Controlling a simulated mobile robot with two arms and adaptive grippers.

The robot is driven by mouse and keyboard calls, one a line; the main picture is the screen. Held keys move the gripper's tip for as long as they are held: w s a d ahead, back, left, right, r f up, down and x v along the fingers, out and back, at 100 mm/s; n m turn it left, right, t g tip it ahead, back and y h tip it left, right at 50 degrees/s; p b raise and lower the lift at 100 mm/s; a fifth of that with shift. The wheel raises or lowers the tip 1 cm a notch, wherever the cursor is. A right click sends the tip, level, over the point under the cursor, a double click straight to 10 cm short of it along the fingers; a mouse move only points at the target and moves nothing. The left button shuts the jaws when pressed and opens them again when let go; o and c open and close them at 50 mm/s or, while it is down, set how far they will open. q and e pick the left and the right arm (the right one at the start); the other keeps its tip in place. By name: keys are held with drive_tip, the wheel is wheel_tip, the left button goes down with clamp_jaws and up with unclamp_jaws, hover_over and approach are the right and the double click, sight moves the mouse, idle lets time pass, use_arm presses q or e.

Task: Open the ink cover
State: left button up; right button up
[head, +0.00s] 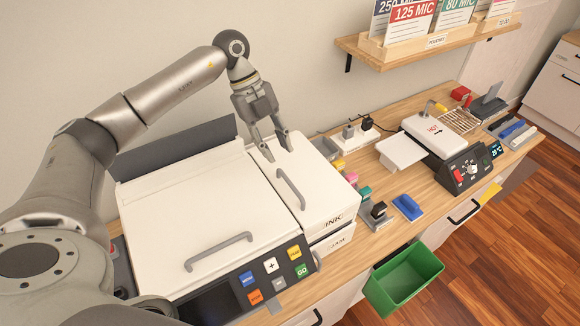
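The ink cover (318,190) is a white lid marked INK on the right side of the white machine (160,225), and it lies closed. A grey bar handle (290,188) runs along its top. My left gripper (278,153) is above the far part of the ink cover, beyond the far end of the handle. Its two fingers point down and stand apart with nothing between them. I cannot tell whether a fingertip touches the cover. My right gripper is not in view.
A larger white lid with its own grey handle (218,252) and a button panel (272,274) are left of the ink cover. Stamps (378,212), a blue pad (408,207) and a laminator (440,138) stand to the right. A green bin (403,277) hangs in front. A shelf (430,45) is on the wall.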

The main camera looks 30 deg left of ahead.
use_arm(q)
drive_tip(key=p, duration=0.2)
hover_over(294, 188)
drive_tip(key=a, duration=0.2)
wheel_tip(294, 188, down, 4)
drive_tip(key=shift+s+a+f, duration=0.15)
drive_tip(key=shift+f, duration=0.05)
drive_tip(key=f, duration=0.2)
drive_tip(key=f+p, duration=0.1)
drive_tip(key=shift+w+d, duration=0.25)
drive_tip(key=shift+d, duration=0.05)
drive_tip(key=shift+d+f, duration=0.35)
drive_tip(key=shift+f, duration=0.25)
drive_tip(key=shift+s, duration=0.1)
drive_tip(key=shift+c, duration=0.5)
drive_tip(key=c, duration=0.4)
clamp_jaws()
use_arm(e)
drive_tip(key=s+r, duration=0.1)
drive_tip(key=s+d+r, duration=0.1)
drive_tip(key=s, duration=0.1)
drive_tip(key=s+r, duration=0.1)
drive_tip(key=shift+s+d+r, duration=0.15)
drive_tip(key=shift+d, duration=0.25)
